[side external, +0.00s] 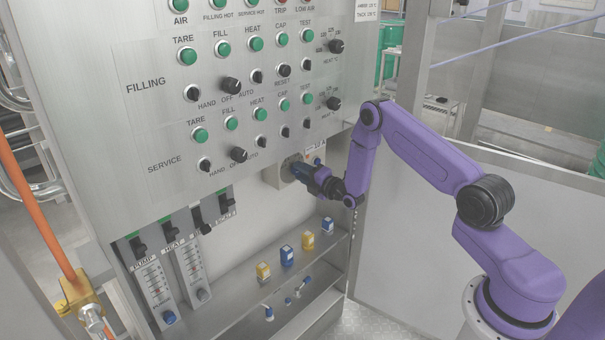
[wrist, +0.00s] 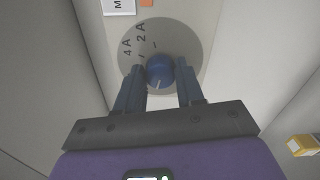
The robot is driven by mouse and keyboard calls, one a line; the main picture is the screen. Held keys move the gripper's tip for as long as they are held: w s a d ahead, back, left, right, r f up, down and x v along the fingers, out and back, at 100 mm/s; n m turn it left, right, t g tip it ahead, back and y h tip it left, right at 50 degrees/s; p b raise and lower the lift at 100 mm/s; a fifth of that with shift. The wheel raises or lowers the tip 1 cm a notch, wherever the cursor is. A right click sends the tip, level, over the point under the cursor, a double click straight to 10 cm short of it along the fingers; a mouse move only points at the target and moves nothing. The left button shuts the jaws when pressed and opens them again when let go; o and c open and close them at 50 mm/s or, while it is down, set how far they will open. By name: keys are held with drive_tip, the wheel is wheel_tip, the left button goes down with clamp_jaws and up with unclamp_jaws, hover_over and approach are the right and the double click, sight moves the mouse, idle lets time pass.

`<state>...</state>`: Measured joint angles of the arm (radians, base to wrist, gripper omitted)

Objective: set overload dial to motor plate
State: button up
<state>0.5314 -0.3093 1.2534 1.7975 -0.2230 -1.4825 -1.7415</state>
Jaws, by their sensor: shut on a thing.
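The overload dial is a round blue knob (wrist: 160,73) with a white pointer line, on a grey disc (wrist: 188,39) marked "4A" and "2A" in the wrist view. The pointer is toward the bottom of the knob in that view. My gripper (wrist: 161,80) has its two blue fingers on either side of the knob, shut on it. In the side view my gripper (side external: 303,170) reaches the disc on its pale box under the panel; the knob is hidden there. A plate reading "10 A" (side external: 316,148) shows beside the dial. In the wrist view a white label (wrist: 119,6) is cut off.
The steel panel (side external: 130,118) with green buttons and black selector switches overhangs the dial. A shelf (side external: 240,290) below holds several small blue and yellow blocks. Slider gauges (side external: 155,285) stand to the left. The space right of my gripper is bounded by a grey wall.

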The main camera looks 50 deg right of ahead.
drive_tip(key=o, duration=1)
drive_tip(key=shift+o, duration=0.2)
drive_tip(key=shift+s, duration=0.1)
drive_tip(key=s, duration=1.1)
drive_tip(key=shift+s, duration=0.4)
drive_tip(key=shift+a, duration=0.1)
